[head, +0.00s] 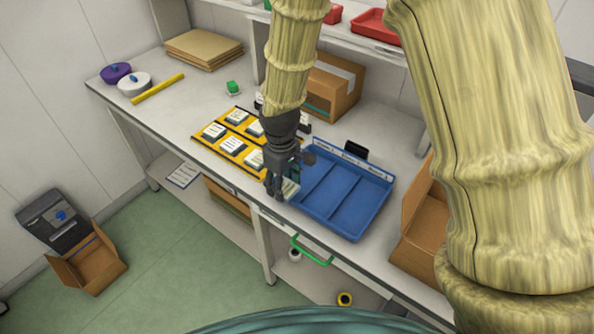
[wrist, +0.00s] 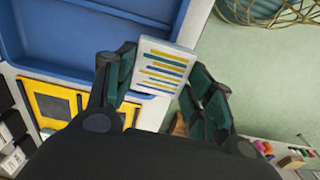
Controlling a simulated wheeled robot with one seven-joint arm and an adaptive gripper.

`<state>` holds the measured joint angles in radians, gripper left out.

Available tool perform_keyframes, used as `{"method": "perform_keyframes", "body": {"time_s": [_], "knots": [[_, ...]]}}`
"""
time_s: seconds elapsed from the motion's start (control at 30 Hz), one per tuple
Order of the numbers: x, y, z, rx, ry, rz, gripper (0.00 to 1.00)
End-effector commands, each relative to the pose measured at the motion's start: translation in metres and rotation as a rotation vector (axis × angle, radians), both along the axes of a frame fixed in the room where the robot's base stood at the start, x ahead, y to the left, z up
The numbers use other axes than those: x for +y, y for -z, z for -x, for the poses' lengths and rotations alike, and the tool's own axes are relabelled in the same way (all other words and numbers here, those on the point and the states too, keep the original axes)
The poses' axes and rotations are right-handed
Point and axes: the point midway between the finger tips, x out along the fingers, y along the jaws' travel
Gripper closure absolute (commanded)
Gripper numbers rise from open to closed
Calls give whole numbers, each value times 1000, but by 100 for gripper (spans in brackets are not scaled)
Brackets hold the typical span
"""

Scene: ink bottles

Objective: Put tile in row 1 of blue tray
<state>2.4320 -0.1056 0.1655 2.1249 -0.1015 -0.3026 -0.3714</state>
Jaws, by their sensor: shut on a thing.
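My gripper (head: 280,186) is shut on a white tile (head: 290,188), held near the left front edge of the blue tray. In the wrist view the tile (wrist: 160,66) shows blue, yellow and green stripes between the two fingers of my gripper (wrist: 160,75). The blue tray (head: 357,232) lies flat on the bench with dividers between its compartments and small labels along its back rim. The compartments I can see look empty. Its wall also shows in the wrist view (wrist: 90,50), to the left of the tile. My gripper hides part of the tray's left side.
A yellow board (head: 198,137) with several white tiles lies left of the tray. A black object (head: 356,149) stands behind the tray. A cardboard box (head: 335,85) is at the back, another (head: 415,225) to the right. A green handle (head: 312,250) juts from the bench front.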

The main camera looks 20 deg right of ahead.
Motion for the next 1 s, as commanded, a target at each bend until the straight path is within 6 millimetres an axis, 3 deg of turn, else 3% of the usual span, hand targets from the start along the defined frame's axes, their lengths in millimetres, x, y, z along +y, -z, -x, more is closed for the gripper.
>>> {"method": "perform_keyframes", "body": {"time_s": [0.2,0.4,0.67,1.0], "knots": [[-31,2,-31,1,2,-2,73],[-48,5,-49,1,1,-1,73],[-51,12,-51,2,-1,0,73],[-51,40,-52,1,0,1,73]]}}
